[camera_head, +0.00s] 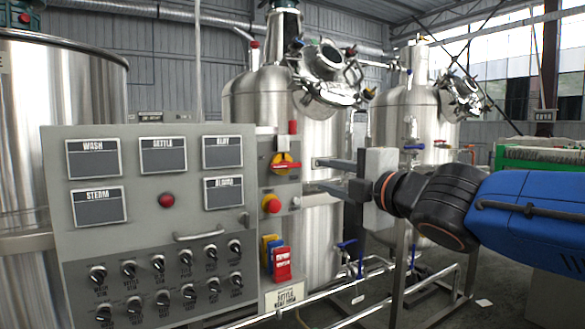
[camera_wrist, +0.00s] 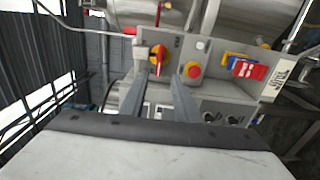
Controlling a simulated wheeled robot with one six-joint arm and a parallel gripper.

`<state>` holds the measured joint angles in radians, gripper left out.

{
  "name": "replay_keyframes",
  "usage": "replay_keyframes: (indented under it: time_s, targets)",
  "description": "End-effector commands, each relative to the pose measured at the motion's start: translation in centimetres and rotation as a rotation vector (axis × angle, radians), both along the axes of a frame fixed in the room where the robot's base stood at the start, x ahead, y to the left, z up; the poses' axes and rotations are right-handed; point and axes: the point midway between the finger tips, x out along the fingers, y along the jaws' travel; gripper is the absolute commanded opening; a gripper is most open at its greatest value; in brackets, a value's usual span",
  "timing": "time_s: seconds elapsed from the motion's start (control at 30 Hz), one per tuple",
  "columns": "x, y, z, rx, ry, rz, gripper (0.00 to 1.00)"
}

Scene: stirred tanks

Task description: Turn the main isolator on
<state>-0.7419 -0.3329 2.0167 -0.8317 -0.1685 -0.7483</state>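The main isolator (camera_head: 285,164) is a red rotary handle on a yellow plate, on a narrow grey box at the right of the control panel. Its handle lies roughly sideways in the head view. In the wrist view the isolator (camera_wrist: 159,59) shows between my fingers, its red handle running roughly along the picture's height. My gripper (camera_head: 311,175) is open, its two grey fingers one above the other, pointing at the isolator from the right. In the wrist view my gripper (camera_wrist: 158,66) is empty. The fingers look apart from the handle; the exact gap is hard to tell.
A red emergency button (camera_head: 271,204) sits just below the isolator. Blue, yellow and red tags (camera_head: 281,262) hang lower. The grey panel (camera_head: 150,225) with several knobs and a red lamp (camera_head: 166,200) stands to the left. Steel tanks (camera_head: 322,222) and pipes stand behind.

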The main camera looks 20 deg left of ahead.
Motion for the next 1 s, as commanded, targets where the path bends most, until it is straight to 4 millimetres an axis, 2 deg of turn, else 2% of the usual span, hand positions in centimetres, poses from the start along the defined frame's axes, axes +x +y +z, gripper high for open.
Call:
replay_keyframes:
  time_s: [0.7, 1.0]
  targets:
    - [7.2, 8.3, -0.1, 0.000, 0.003, -0.002, 0.29]
    - [9.4, 10.9, -0.1, 0.001, 0.003, -0.002, 0.29]
